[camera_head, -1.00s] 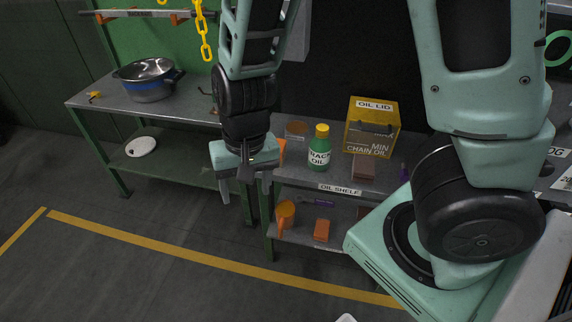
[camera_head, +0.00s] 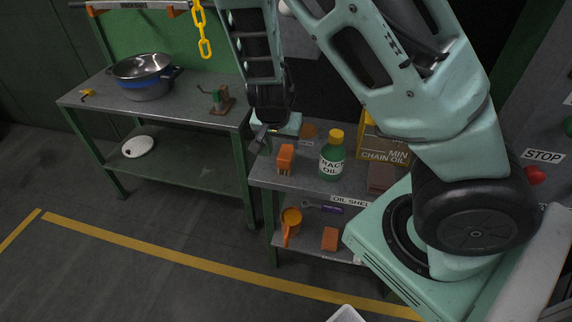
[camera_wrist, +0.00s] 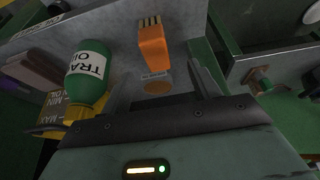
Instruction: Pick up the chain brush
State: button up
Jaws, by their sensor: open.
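The chain brush (camera_head: 285,155) is an orange block with pale bristles on its lower end. It stands on the top of the oil shelf (camera_head: 262,174), near its left front, left of the green bottle. In the wrist view the brush (camera_wrist: 153,48) shows upside down, bristles toward the top of the picture, just beyond the fingers. My gripper (camera_head: 264,138) is behind and slightly left of the brush in the head view, partly hidden by my own arm. In the wrist view my gripper (camera_wrist: 157,84) is open and empty, apart from the brush.
A green oil bottle (camera_head: 332,158) with a yellow cap stands close to the right of the brush. A left bench holds a pot (camera_head: 145,78) and a small red-and-green device (camera_head: 219,99).

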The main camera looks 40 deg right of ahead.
aim_at(286, 153)
jog(key=b+x, duration=0.1)
jog(key=x, duration=0.5)
jog(key=s+b+x, duration=0.1)
jog(key=shift+w+d+f+b, duration=0.15)
jog(key=shift+d+f+b, duration=0.15)
jog(key=shift+f, duration=0.15)
jog(key=shift+w+d+f, duration=0.1)
jog(key=shift+w+f, duration=0.15)
jog(key=shift+f, duration=0.35)
jog(key=c, duration=1.1)
